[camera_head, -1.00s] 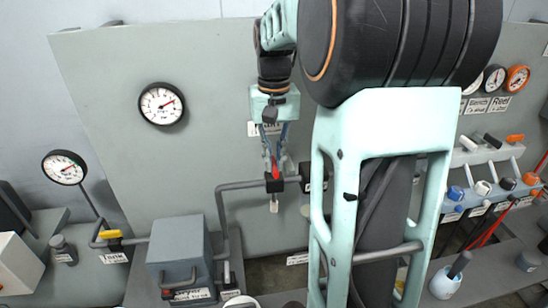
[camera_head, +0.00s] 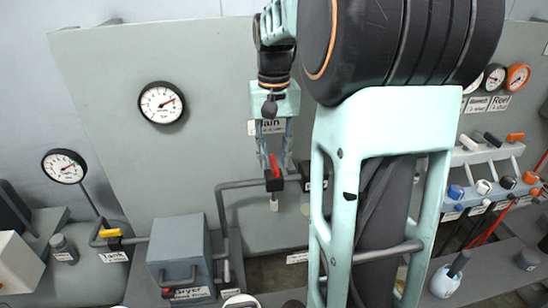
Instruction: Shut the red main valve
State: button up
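The red valve handle (camera_head: 275,166) stands up from a small black valve body (camera_head: 274,184) on the grey pipe, near the middle of the view. It points up, across the level stretch of pipe. My gripper (camera_head: 275,163) comes down from above in front of the panel, with its grey fingers on either side of the handle. The fingers look apart, with the red handle showing between them; I cannot tell whether either touches it. A white label ending in "ain" (camera_head: 271,127) is partly hidden behind my gripper.
Two gauges, one on the panel (camera_head: 161,103) and one lower left (camera_head: 64,167), show at left. A yellow handle (camera_head: 110,233) and a grey box (camera_head: 180,250) sit below. My arm hides the middle right. Several coloured levers and knobs line a rack (camera_head: 484,190) at right.

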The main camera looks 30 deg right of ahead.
aim_at(274, 161)
notch_tip(274, 161, up, 11)
jog(key=shift+r, duration=0.2)
dwell(0.6)
